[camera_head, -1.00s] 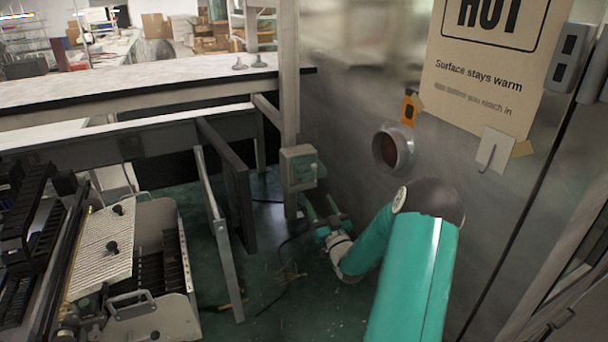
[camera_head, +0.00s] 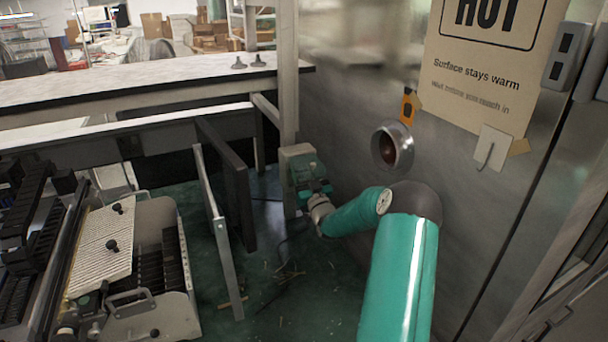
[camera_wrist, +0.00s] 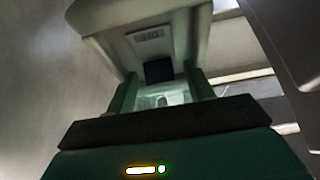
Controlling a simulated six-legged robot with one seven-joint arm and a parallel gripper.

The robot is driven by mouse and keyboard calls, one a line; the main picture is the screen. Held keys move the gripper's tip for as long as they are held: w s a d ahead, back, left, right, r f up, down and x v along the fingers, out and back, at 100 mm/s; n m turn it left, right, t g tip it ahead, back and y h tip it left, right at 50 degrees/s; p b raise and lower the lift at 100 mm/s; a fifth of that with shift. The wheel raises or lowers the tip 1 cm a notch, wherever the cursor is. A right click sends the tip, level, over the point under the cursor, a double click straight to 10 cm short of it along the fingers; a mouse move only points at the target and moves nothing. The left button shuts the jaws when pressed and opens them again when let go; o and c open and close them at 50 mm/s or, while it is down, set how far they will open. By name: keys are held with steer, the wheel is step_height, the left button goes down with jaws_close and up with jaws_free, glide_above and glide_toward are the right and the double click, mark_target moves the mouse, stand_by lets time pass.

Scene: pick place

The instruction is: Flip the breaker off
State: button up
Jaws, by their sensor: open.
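The breaker box (camera_head: 295,158) is a grey-green housing on the upright post, left of the metal wall. In the wrist view its pale face (camera_wrist: 185,35) fills the upper middle, with a small label panel near the top. A dark block, apparently the breaker switch (camera_wrist: 158,70), sits below that label. My gripper (camera_head: 312,187) is right at the lower front of the box, and its fingers partly hide it. In the wrist view my gripper (camera_wrist: 160,82) is open, with one green finger on each side of the dark block. Contact with the block cannot be told.
The metal wall (camera_head: 340,130) stands close on the right, with a round port (camera_head: 392,147) and a hot-surface sign (camera_head: 485,70). A dark upright panel (camera_head: 228,185) and a bench (camera_head: 150,80) lie to the left.

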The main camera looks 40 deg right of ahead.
steer(key=c, duration=1)
